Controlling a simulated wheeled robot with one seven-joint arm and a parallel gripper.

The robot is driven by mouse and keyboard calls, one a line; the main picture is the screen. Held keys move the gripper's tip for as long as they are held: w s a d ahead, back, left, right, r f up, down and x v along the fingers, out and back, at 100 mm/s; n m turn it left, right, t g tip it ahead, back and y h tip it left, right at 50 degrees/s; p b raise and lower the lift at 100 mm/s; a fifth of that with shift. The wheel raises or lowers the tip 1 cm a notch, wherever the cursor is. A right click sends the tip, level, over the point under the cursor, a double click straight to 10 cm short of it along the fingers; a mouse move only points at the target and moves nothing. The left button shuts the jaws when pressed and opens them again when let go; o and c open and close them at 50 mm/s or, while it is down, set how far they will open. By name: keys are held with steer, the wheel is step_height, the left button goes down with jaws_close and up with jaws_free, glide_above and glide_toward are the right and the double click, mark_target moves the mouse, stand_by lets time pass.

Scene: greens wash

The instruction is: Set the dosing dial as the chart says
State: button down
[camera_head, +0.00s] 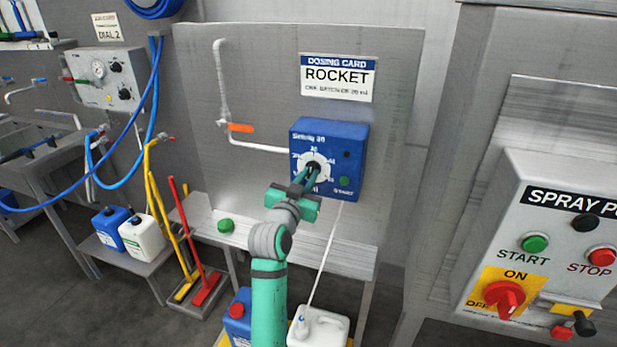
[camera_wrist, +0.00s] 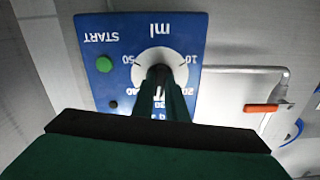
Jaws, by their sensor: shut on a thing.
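The blue dosing box (camera_head: 328,140) hangs on the steel panel, with a white dial (camera_head: 321,160) ringed by numbers and a green START button (camera_head: 344,182). My gripper (camera_head: 312,170) is at the dial, shut on its dark knob. In the wrist view the dial (camera_wrist: 146,62) is upside down, with 50 and 10 readable at its sides; the fingers (camera_wrist: 165,76) cover part of it, so I cannot tell the pointer's setting. The dosing card (camera_head: 338,78) above reads ROCKET; the small line below seems to say one batch and an amount in ml, too blurred to be sure.
An orange-handled valve (camera_head: 241,128) and pipe are left of the box. A spray control panel (camera_head: 550,240) stands at the right. A steel shelf (camera_head: 340,255) is below, with a white canister (camera_head: 318,328) and a blue canister (camera_head: 238,318) on the floor side.

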steer(key=m, duration=0.5)
steer(key=shift+m, duration=0.3)
steer(key=m, duration=0.5)
steer(key=shift+a+m, duration=0.1)
steer(key=shift+m, duration=0.2)
steer(key=m, duration=0.5)
steer(key=shift+r, duration=0.1)
steer(key=m, duration=0.6)
steer(key=c, duration=1.8)
jaws_free()
steer(key=shift+o, duration=0.2)
